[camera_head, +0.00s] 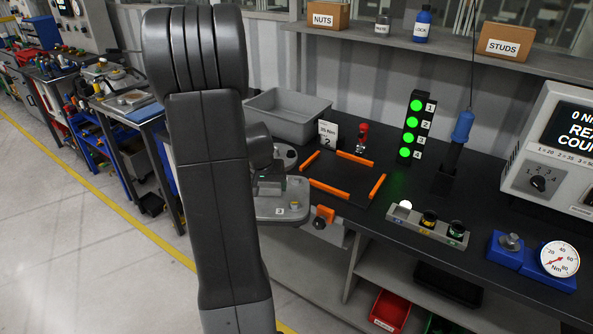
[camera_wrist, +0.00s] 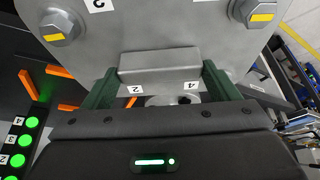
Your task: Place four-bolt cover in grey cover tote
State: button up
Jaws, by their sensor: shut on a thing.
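The four-bolt cover (camera_head: 276,212) is a grey metal plate with numbered labels and yellow-marked bolt heads. It hangs off the front left edge of the workbench, partly hidden by my arm. In the wrist view the cover (camera_wrist: 150,22) fills the top, with its raised block between the two green fingers. My gripper (camera_wrist: 160,82) is shut on that block. In the head view my gripper (camera_head: 270,184) is partly hidden behind my arm. The empty-looking grey tote (camera_head: 310,127) stands at the back left of the bench, beyond the cover; its floor is only partly visible.
Orange strips (camera_head: 330,189) frame a dark area right of the cover. A shelf overhangs the back.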

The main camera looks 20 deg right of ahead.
jog(key=a+f+n, duration=0.1)
jog(key=a+f, duration=0.1)
jog(key=a, duration=0.1)
jog(key=w+a+f+n+b, duration=0.1)
jog(key=a+f, duration=0.2)
jog(key=w+a+f+n+y, duration=0.1)
jog(key=a+f, duration=0.2)
jog(key=shift+a+f+b, duration=0.15)
jog(key=shift+f+b, duration=0.05)
jog(key=shift+b, duration=0.2)
notch_tip(320, 180, down, 10)
jog(key=a+b, duration=0.3)
jog(key=b, duration=0.5)
jog(key=shift+n+y, duration=0.3)
jog(key=shift+n, duration=0.1)
